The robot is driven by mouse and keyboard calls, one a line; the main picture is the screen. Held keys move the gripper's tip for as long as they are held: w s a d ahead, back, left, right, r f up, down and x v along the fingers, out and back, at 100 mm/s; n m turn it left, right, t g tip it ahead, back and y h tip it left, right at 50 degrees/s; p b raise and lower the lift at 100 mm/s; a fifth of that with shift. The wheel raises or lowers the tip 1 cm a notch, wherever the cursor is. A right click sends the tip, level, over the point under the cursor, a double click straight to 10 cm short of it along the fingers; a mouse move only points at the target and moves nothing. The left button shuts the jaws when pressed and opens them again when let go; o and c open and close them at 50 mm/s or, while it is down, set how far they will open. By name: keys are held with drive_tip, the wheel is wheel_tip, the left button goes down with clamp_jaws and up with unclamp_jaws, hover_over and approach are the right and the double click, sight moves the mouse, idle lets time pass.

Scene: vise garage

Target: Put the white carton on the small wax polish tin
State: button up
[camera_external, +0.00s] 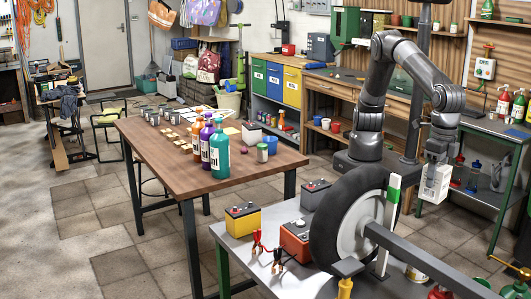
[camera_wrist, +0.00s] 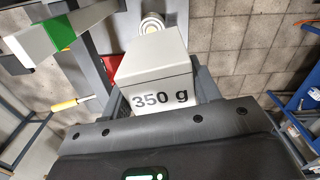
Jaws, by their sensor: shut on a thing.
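The white carton (camera_external: 435,184) hangs from my gripper (camera_external: 437,162) at the right, in the air above the near bench. In the wrist view the carton (camera_wrist: 160,92) is marked "350 g" and sits between the fingers of my gripper (camera_wrist: 163,100), which are shut on it. A small round tin (camera_external: 417,274) stands low on the near bench, below the carton and partly hidden by a dark bar. A pale round top (camera_wrist: 151,24) shows just beyond the carton in the wrist view; it may be this tin, but its label is not readable.
A large wheel (camera_external: 345,220) stands upright on the near bench (camera_external: 225,235), left of the carton. A green-and-white upright piece (camera_external: 393,192) and a dark bar (camera_external: 425,260) are close by. Batteries and cable clamps lie further left. A wooden table (camera_external: 190,180) holds bottles and cans.

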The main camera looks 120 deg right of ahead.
sight(435, 196)
drive_tip(key=shift+m, duration=0.9)
drive_tip(key=f, duration=0.2)
drive_tip(key=w+a+f, duration=0.1)
drive_tip(key=f, duration=0.2)
drive_tip(key=w+a+f, duration=0.1)
drive_tip(key=f, duration=0.1)
drive_tip(key=shift+w+a+f, duration=0.15)
drive_tip(key=shift+w+f, duration=0.05)
drive_tip(key=shift+f, duration=0.05)
wheel_tip(435, 196, down, 10)
drive_tip(key=shift+r, duration=0.1)
drive_tip(key=shift+f, duration=0.2)
drive_tip(key=o, duration=1.2)
wheel_tip(435, 196, up, 12)
drive_tip(key=shift+r, duration=0.15)
